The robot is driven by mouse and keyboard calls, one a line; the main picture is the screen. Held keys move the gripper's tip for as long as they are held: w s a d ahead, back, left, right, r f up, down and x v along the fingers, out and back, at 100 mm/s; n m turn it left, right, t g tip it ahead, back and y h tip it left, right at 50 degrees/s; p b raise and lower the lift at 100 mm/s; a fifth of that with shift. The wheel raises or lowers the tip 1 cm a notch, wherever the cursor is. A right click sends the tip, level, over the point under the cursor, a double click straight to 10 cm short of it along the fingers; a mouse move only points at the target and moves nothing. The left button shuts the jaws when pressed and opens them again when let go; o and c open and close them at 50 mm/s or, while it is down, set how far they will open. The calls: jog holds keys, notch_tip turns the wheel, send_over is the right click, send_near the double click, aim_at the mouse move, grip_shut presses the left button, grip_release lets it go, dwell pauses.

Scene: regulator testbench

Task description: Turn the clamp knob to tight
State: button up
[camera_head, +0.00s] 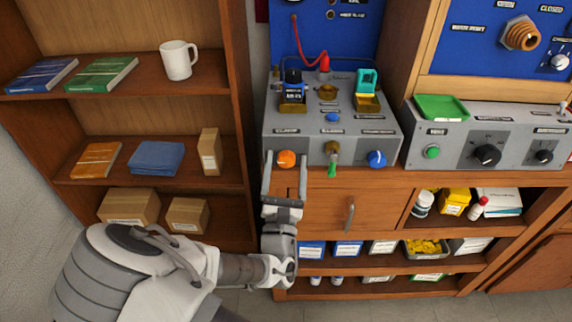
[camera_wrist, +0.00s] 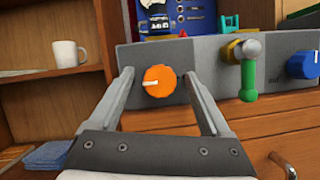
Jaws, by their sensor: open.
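An orange knob (camera_head: 286,158) is on the front face of the grey bench unit (camera_head: 310,148), at its left end. Its label is too small to read, so I cannot confirm it is the clamp knob. In the wrist view the orange knob (camera_wrist: 160,81) carries a white mark pointing left. My gripper (camera_head: 286,160) is open, with one finger on each side of the orange knob. In the wrist view the fingers of my gripper (camera_wrist: 158,76) stand apart from the knob, with a gap on both sides.
A brass valve with a green lever (camera_wrist: 248,75) sits right of the orange knob, and a blue knob (camera_head: 377,159) farther right. A wooden drawer with a metal handle (camera_head: 350,214) is below. A second grey unit (camera_head: 470,150) stands at the right. Shelves (camera_head: 150,185) stand at the left.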

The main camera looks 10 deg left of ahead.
jog(key=shift+c, duration=0.3)
grip_shut()
